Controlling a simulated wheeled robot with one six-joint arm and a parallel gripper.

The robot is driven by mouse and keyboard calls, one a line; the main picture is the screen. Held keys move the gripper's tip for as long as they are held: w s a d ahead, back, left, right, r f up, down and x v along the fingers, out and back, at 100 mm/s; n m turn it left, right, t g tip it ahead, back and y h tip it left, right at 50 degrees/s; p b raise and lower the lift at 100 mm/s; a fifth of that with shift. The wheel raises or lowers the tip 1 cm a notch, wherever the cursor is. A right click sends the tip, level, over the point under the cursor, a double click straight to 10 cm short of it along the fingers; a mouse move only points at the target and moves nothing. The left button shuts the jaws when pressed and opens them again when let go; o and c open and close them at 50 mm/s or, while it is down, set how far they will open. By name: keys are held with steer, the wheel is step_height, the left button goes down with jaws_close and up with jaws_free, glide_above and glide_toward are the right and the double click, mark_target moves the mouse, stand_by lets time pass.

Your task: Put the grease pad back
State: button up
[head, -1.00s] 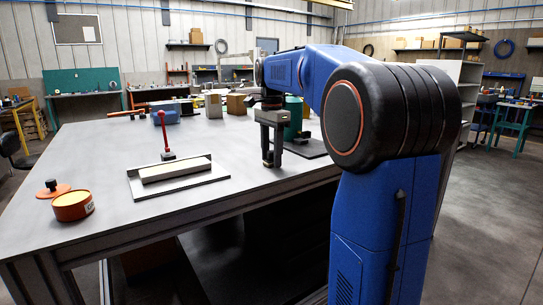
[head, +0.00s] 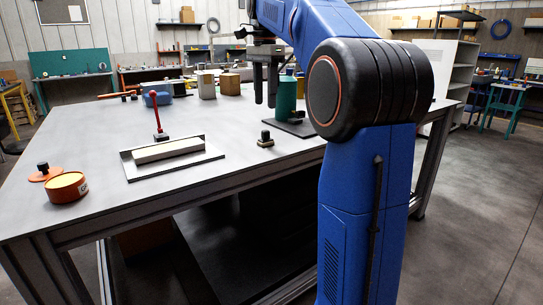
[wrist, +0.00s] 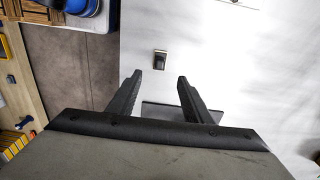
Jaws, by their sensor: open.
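A small pale block with a dark knob (head: 265,138), which looks like the grease pad, stands upright on the table near its front edge. In the wrist view the same block (wrist: 160,62) shows ahead of the fingertips, roughly centred between them. My gripper (head: 265,103) is open and empty above and apart from it; both fingers show in the wrist view (wrist: 160,77). An open orange tin (head: 67,187) with pale contents sits at the table's front left. Its orange lid (head: 45,174) with a dark knob lies just behind it.
A shallow tray (head: 198,158) holding a long pale bar lies mid-table, with a red-handled tool (head: 158,118) standing behind it. A teal cylinder (head: 287,97) stands on a dark plate right of the block. Boxes stand farther back. Bare tabletop (head: 120,125) surrounds the tray.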

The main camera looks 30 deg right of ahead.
steer(key=s+a+f+n+t, duration=0.2)
steer(key=s+a+f+n, duration=0.8)
steer(key=s, duration=0.5)
steer(key=s+a+f+n+t, duration=0.1)
steer(key=s+a+f+n, duration=0.2)
steer(key=s+f, duration=0.4)
steer(key=s+a+f+n+t, duration=0.1)
steer(key=s+f+n, duration=0.3)
steer(key=s+f, duration=0.4)
step_height(320, 180, down, 7)
steer(key=shift+a+r+n+t, duration=0.1)
steer(key=shift+a+n+t, duration=0.25)
steer(key=shift+a, duration=0.55)
